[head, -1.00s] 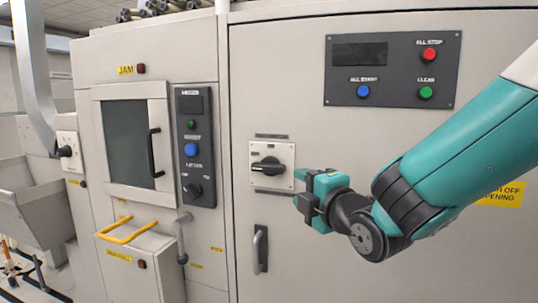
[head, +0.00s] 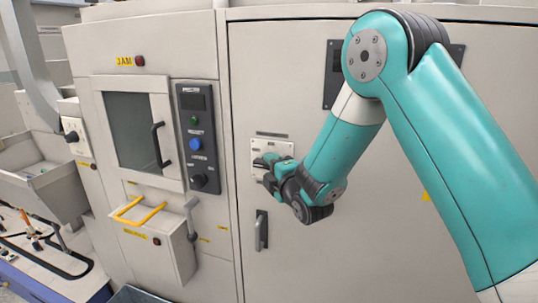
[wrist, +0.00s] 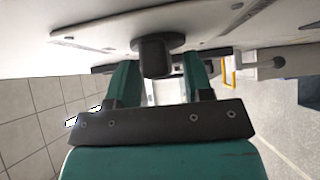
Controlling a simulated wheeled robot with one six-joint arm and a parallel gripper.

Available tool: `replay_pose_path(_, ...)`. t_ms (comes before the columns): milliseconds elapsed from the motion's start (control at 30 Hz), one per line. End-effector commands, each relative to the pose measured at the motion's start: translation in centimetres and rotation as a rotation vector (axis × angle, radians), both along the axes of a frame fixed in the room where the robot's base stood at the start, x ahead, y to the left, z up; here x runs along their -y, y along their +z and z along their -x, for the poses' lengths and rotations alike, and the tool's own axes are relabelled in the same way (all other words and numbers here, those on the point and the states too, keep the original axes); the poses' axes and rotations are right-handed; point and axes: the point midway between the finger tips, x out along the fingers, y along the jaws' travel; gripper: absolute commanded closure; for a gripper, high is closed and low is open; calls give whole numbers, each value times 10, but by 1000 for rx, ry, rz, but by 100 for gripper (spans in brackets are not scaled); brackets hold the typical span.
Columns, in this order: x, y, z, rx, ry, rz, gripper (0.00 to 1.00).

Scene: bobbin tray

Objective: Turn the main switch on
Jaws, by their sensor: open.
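The main switch is a black rotary knob on a pale square plate (head: 268,146) on the cabinet door. In the head view my gripper (head: 262,170) is at the lower part of the plate and hides the knob. In the wrist view the black knob (wrist: 155,58) stands out from the plate between the two teal fingers of my gripper (wrist: 159,72). The fingers are open, one on each side of the knob, with a visible gap on each side. The direction the knob points is hard to tell from here.
A door handle (head: 261,230) is below the switch. To the left are a dark control panel (head: 198,135) with a blue button, a windowed door (head: 132,130) and a yellow handle (head: 140,213). My arm covers most of the button panel at upper right.

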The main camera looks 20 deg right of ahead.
Motion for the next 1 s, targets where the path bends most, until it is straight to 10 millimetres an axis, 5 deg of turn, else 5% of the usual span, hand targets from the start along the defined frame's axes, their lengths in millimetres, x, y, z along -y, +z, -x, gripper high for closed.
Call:
replay_pose_path(433, -2, -1, -13, -2, 1, 0, 53)
replay_pose_path(633, -2, -1, -13, -1, 1, 0, 99)
replay_pose_path(1000, -2, -6, -12, 17, 1, -22, 100)
